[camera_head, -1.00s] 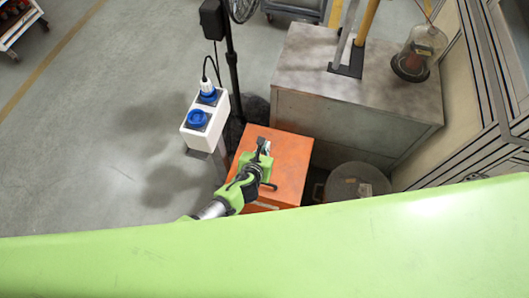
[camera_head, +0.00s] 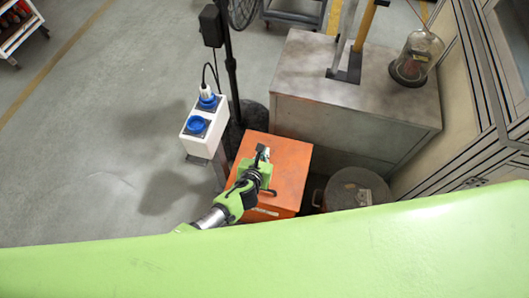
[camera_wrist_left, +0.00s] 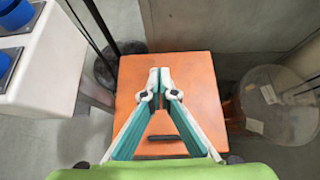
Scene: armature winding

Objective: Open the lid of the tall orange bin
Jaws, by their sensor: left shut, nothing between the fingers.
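The tall orange bin (camera_head: 292,172) stands in the middle of the head view, with its flat orange lid lying closed on top. A dark handle shows near the lid's front edge. The bin's front is mostly hidden by my green body. My right gripper is not in view.
A white socket post (camera_head: 205,125) with blue sockets stands left of the bin. A grey metal cabinet (camera_head: 350,110) stands behind it, and a round grey drum (camera_head: 352,190) stands to its right. A dark stand (camera_head: 232,70) is close behind. Open floor lies at left.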

